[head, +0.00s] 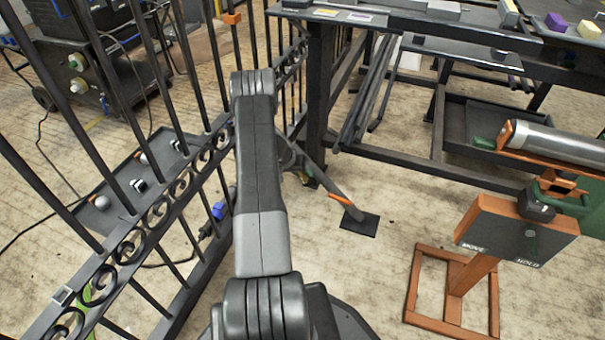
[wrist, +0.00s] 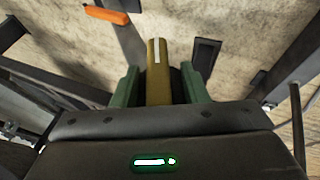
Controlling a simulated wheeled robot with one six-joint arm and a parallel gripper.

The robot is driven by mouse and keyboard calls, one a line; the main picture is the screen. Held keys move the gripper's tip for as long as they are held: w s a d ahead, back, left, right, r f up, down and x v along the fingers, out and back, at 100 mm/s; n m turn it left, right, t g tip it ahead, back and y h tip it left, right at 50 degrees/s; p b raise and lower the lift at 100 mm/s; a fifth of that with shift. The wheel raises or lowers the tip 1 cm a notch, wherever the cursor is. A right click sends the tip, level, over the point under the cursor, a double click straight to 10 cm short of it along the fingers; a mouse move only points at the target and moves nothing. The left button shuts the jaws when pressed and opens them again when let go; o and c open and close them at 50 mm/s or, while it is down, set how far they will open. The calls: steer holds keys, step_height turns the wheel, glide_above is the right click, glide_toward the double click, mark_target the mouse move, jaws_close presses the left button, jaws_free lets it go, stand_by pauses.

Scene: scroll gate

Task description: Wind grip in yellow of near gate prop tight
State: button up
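The near gate prop (head: 322,182) slants from the gate down to a dark foot plate (head: 360,223), with an orange mark low on it. In the wrist view a yellow-brown grip (wrist: 157,72) with a white line stands between the green fingers of my gripper (wrist: 160,88). The fingers are on both sides of it, with dark gaps showing, so my gripper looks open around it. The grip's lower end is hidden by my gripper body. In the head view my arm covers most of the gripper and the grip.
The black scroll gate (head: 150,215) runs along the left, close to my arm. A dark workbench (head: 318,90) stands behind at the right. An orange stand with a MOVE/HOLD box (head: 515,235) is at the right.

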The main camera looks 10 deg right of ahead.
steer(key=shift+c, duration=0.4)
jaws_close()
steer(key=shift+f+b, duration=0.1)
steer(key=shift+b, duration=0.3)
